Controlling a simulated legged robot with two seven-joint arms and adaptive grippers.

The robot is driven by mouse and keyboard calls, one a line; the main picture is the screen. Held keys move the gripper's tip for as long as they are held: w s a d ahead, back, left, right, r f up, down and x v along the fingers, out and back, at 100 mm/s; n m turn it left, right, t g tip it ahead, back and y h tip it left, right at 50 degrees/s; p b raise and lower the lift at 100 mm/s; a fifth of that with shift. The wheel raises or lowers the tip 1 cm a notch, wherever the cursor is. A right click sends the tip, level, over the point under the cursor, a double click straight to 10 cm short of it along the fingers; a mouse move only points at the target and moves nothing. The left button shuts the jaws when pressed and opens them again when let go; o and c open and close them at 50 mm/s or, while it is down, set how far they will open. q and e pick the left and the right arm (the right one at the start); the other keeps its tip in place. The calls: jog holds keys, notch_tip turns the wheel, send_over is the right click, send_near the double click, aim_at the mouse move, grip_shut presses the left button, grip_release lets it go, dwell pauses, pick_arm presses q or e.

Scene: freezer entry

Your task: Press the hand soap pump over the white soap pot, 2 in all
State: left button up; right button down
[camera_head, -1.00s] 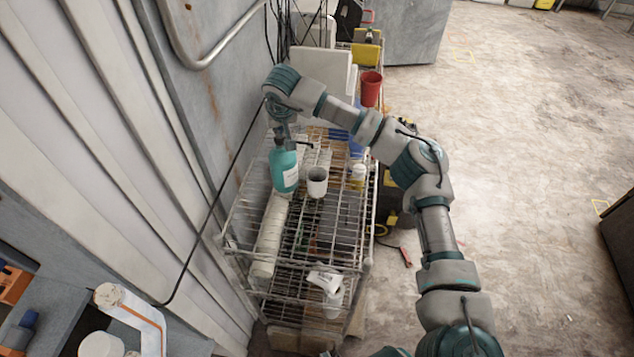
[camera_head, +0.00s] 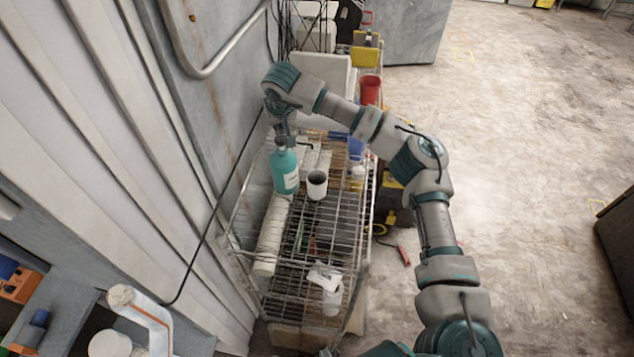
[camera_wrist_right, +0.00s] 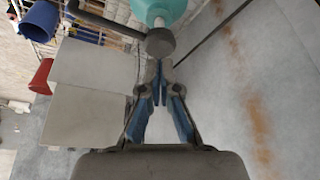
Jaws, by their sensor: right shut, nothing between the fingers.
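The hand soap pump bottle (camera_head: 285,172) is teal with a pale label and a dark pump head. It stands upright on the wire rack. The white soap pot (camera_head: 317,186) stands just right of it, its open top under the spout side. My right gripper (camera_head: 284,136) is above the bottle, pointing down at the pump head. In the right wrist view my right gripper (camera_wrist_right: 159,66) is shut and empty, its fingertips at the dark pump head (camera_wrist_right: 160,42); I cannot tell whether they touch. My left gripper is not in view.
The wire rack (camera_head: 262,290) stands against the grey wall. A stack of white cups lies left on it, and a white spray bottle (camera_head: 326,280) is near its front. A red cup (camera_head: 370,89) and a yellow box (camera_head: 366,55) are farther back. Floor is open at right.

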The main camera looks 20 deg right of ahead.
aim_at(281, 138)
jog(key=shift+f, duration=0.2)
dwell(0.5)
jog(key=shift+f+b, duration=0.7)
jog(key=shift+f, duration=0.85)
jog(key=shift+r, duration=0.15)
jog(key=shift+r+p, duration=1.55)
notch_tip(281, 138, up, 6)
jog(key=p, duration=0.5)
